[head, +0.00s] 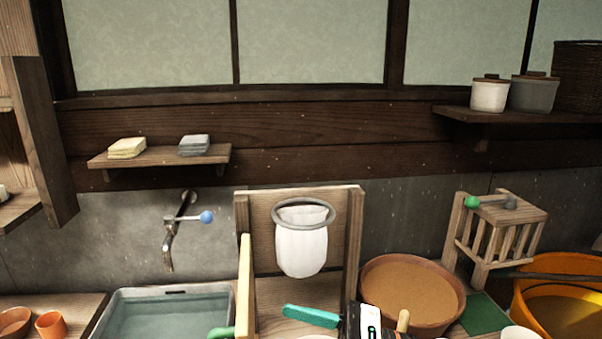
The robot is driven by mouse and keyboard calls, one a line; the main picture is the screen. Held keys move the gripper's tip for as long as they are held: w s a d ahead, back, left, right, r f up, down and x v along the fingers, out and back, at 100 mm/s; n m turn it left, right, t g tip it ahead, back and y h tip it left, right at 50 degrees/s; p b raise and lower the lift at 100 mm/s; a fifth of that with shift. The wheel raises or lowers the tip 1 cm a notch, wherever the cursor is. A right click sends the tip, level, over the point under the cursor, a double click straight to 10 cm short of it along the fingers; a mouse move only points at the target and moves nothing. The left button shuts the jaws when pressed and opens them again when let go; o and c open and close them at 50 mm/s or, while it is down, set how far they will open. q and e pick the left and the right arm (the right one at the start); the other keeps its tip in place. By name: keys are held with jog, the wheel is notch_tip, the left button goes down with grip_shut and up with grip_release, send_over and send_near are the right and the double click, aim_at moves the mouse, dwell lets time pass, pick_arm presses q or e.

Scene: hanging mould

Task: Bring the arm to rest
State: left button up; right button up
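A white cloth bag (301,252) hangs from a grey ring (304,203) in front of an upright wooden frame (354,232). A dark and white part that looks like my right gripper (365,322) shows at the bottom edge, below and right of the bag and apart from it. A teal bar (311,316) lies just left of it; I cannot tell whether they touch. The fingertips are cut off or hidden, so I cannot tell its opening. My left gripper is not in view.
A water basin (165,291) stands at left below a blue-knobbed tap (206,217). A brown-filled bowl (411,292), a slatted wooden stand (512,216) and an orange tub (520,296) stand at right. Wall shelves hold folded cloths (127,147) and lidded pots (490,95).

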jog(key=w+d+f+m+t+h, duration=0.15)
jog(key=d+m+t+h, duration=0.35)
jog(key=m, duration=0.5)
jog(key=w+d+m+t+h, duration=0.3)
jog(key=m+t, duration=0.4)
jog(key=m, duration=0.3)
jog(key=w+d+f+m+t+h, duration=0.15)
jog(key=d+m+t+h, duration=0.35)
jog(key=m, duration=0.6)
jog(key=d+f+m+g+h, duration=0.2)
jog(key=d+f+m+h, duration=0.3)
jog(key=f+m+h, duration=0.35)
jog(key=s+d+f+m+g+y, duration=0.1)
jog(key=s+d+f+m+g, duration=0.2)
jog(key=s+f+m+g, duration=1.45)
jog(key=s+f+n+t, duration=0.1)
jog(key=s+f+n, duration=0.2)
jog(key=f, duration=1.2)
jog(key=s+f+n+t, duration=0.15)
jog(key=s+f, duration=0.25)
jog(key=f, duration=1.1)
jog(key=s+d+f+n+g, duration=0.1)
jog(key=s+d+f, duration=0.1)
jog(key=s+f, duration=1.3)
jog(key=shift+s+d+g+b, duration=0.2)
jog(key=shift+d+g+b, duration=0.05)
jog(key=shift+g+b, duration=0.05)
jog(key=shift+f, duration=0.1)
